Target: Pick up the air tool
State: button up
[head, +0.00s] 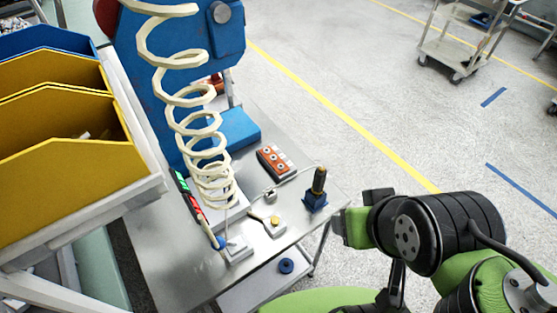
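A cream coiled hose (190,100) hangs over the steel workbench (165,255) and ends low among small items on it. Near its lower end lies a slim tool with a blue tip (218,241), beside a small pale block (237,248). A dark tool with a brownish grip (319,180) stands upright in a blue holder (315,203) near the bench's right edge. I cannot tell which of these is the air tool. My green and black arm is at the lower right, apart from both tools. I cannot make out my gripper's fingertips or whether they hold anything.
An orange button box (273,162) and a small beige item with a yellow part (272,222) lie on the bench. A blue machine (190,60) stands behind. Yellow bins (60,130) are at the left. Open floor lies right, with a cart (452,52) beyond.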

aim_at(320, 176)
jog(key=l+u, duration=0.25)
jog(key=u, duration=0.2)
jog(key=l+u, duration=0.3)
jog(key=u, duration=0.15)
jog(key=l+u, duration=0.3)
jog(key=u, duration=0.15)
jog(key=l+u, duration=0.25)
jog(key=u, duration=0.25)
jog(key=k+l+u, duration=0.15)
jog(key=u, duration=0.3)
jog(key=k+l+u, duration=0.15)
jog(key=u, duration=0.3)
jog(key=l, duration=0.1)
